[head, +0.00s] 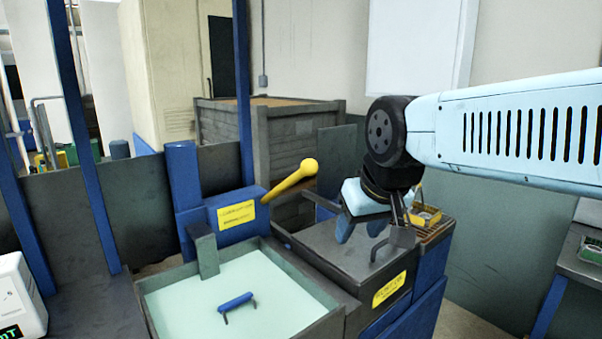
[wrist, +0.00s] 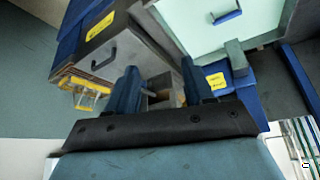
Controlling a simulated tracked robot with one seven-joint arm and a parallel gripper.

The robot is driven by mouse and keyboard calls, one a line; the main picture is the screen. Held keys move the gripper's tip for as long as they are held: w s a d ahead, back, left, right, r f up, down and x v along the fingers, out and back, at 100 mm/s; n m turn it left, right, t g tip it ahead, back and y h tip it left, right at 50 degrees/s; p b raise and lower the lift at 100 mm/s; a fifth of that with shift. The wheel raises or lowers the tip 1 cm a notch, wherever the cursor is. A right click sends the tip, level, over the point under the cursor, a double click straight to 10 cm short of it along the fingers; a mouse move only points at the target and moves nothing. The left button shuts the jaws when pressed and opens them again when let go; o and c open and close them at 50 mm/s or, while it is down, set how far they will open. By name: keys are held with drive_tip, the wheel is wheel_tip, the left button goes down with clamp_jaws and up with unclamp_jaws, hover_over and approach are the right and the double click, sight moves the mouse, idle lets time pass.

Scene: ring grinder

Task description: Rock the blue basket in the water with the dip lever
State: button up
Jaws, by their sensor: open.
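The blue basket shows only as a blue handle (head: 237,301) above the pale water in the tank (head: 325,325); its body is hidden. The handle also shows at the top of the wrist view (wrist: 228,16). The dip lever (head: 292,181) is a yellow bar with a round knob, slanting up to the right from the blue housing behind the tank. My gripper (head: 358,236) is open, over the dark-topped box right of the lever, apart from the knob in the head view. In the wrist view, grey parts show between its fingers (wrist: 160,85); I cannot make out the yellow lever there.
The dark-topped box (head: 345,262) with a raised handle (head: 397,238) stands beside the tank. A yellow tray (head: 425,216) lies at its far right. A slatted crate (head: 270,150) stands behind. Blue posts (head: 75,120) rise at the left.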

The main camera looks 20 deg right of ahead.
drive_tip(key=o, duration=0.4)
drive_tip(key=w+r+n, duration=0.2)
drive_tip(key=w+r, duration=0.1)
drive_tip(key=w, duration=0.1)
drive_tip(key=w+r+n+g, duration=0.1)
drive_tip(key=w+r+n, duration=0.1)
drive_tip(key=w, duration=0.3)
drive_tip(key=w+r+n, duration=0.2)
drive_tip(key=w+r, duration=0.2)
drive_tip(key=shift+w+a+r+g+h, duration=0.15)
drive_tip(key=shift+w+r+g+h, duration=0.15)
drive_tip(key=shift+r+g, duration=0.1)
wheel_tip(320, 180, up, 3)
drive_tip(key=n+g, duration=0.2)
drive_tip(key=n, duration=0.3)
hover_over(310, 172)
drive_tip(key=shift+h, duration=0.4)
drive_tip(key=w+f, duration=0.1)
drive_tip(key=f, duration=0.7)
drive_tip(key=w+f, duration=0.1)
drive_tip(key=f, duration=0.3)
drive_tip(key=shift+w+d+f, duration=0.35)
drive_tip(key=shift+d, duration=0.05)
drive_tip(key=shift+r, duration=0.1)
clamp_jaws()
drive_tip(key=shift+t, duration=0.3)
